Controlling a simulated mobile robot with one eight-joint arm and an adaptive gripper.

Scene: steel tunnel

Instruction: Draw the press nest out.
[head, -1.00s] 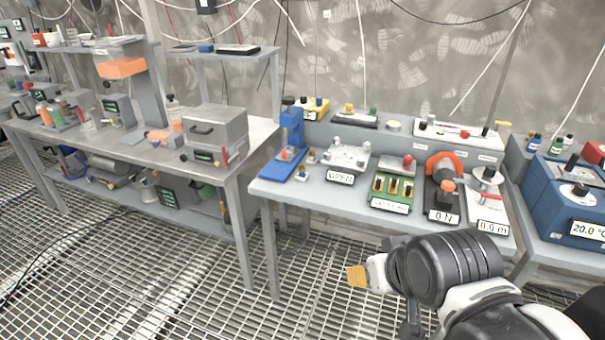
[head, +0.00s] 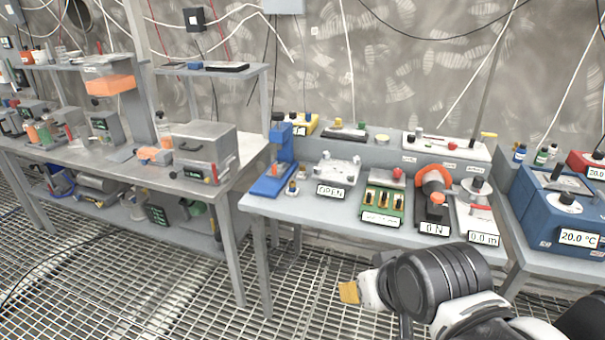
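A small blue upright press (head: 284,150) stands at the left end of the middle bench (head: 330,214). Its blue base plate (head: 268,186) carries a small orange and metal part, too small to make out. A black unit with an orange C-shaped frame (head: 434,178) and a "0 N" display stands further right on the same bench. I cannot tell for certain which part is the press nest. My gripper (head: 350,292) shows a tan fingertip, in front of and below the bench edge, apart from everything. Its opening is not clear from this angle.
Between them stand a clear fixture marked "OPEN" (head: 336,174) and a green block with brass parts (head: 383,204). A "0.0 m" unit (head: 479,212) and a blue "20.0 °C" bath (head: 560,210) stand right. A steel bench (head: 228,172) stands left. The grating floor is free in front.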

